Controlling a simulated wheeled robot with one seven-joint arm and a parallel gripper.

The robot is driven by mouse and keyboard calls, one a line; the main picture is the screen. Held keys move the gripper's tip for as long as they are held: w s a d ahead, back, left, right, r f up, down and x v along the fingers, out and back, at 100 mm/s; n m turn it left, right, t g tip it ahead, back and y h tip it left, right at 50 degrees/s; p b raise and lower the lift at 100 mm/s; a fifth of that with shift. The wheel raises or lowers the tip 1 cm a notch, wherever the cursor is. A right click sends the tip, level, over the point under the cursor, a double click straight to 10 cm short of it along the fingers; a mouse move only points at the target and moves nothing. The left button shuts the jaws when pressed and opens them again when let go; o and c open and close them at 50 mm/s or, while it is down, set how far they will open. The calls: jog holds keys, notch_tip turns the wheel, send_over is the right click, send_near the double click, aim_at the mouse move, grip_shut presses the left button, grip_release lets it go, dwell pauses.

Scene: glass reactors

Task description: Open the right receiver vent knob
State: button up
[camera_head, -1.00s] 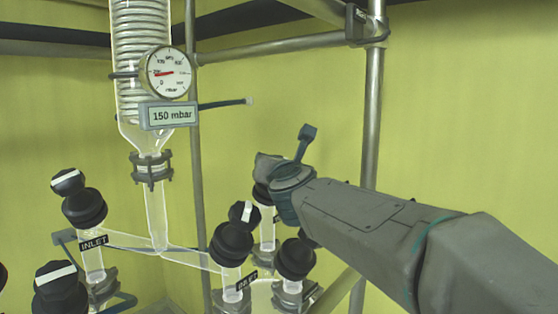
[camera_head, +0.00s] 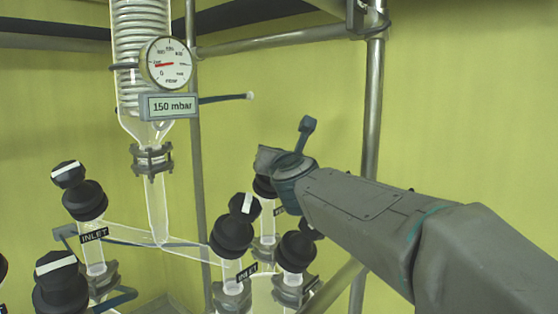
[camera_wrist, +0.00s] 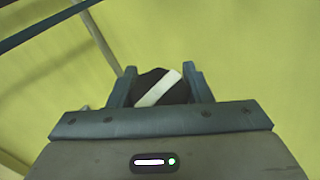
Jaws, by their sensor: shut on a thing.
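In the wrist view a black knob (camera_wrist: 149,79) with a white stripe sits between the two fingers of my gripper (camera_wrist: 159,72), which is shut on it. The stripe slants from lower left to upper right. A black valve body (camera_head: 264,187) shows partly just below and left of the arm end. Another black valve (camera_head: 297,250) stands below the arm, its top partly hidden. No vent label is readable.
The right inlet valve (camera_head: 232,236) stands just left of my arm. The left inlet valve (camera_head: 84,201) and another striped black knob (camera_head: 56,266) are farther left. A pressure gauge (camera_head: 168,63) and a 150 mbar plate (camera_head: 169,106) hang by the glass column. A metal post (camera_head: 373,130) rises behind my arm.

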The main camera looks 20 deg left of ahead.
jog(key=shift+f+y+b, duration=0.25)
jog(key=shift+y+b, duration=0.15)
jog(key=shift+b, duration=0.1)
jog(key=n+y+b, duration=0.1)
jog(key=n+b, duration=0.1)
jog(key=b, duration=0.2)
jog(key=shift+f+g+y, duration=0.1)
jog(key=shift+g+y, duration=0.3)
jog(key=n+g+y+b, duration=0.1)
jog(key=b, duration=0.1)
jog(key=n+g+y+b, duration=0.1)
jog(key=n, duration=0.1)
jog(key=n+g+y+b, duration=0.1)
jog(key=b, duration=0.1)
jog(key=shift+s+a+n+y+b, duration=0.15)
jog(key=shift+a+n+y+b, duration=0.15)
jog(key=shift+y+b, duration=0.1)
jog(key=n+g+y, duration=0.1)
jog(key=n+g, duration=0.1)
jog(key=n+g+y, duration=0.1)
jog(key=n, duration=0.1)
jog(key=shift+s+r+n+g+y, duration=0.15)
jog(key=shift+r+n+g+y, duration=0.15)
jog(key=shift+r+g, duration=0.1)
jog(key=shift+s+a+r+n+g+y+p, duration=0.15)
jog(key=shift+n+g+p, duration=0.15)
jog(key=shift+n+g, duration=0.25)
jog(key=shift+s+f+n+g+y+p, duration=0.15)
jog(key=shift+n+g+p, duration=0.1)
jog(key=shift+n+g, duration=0.8)
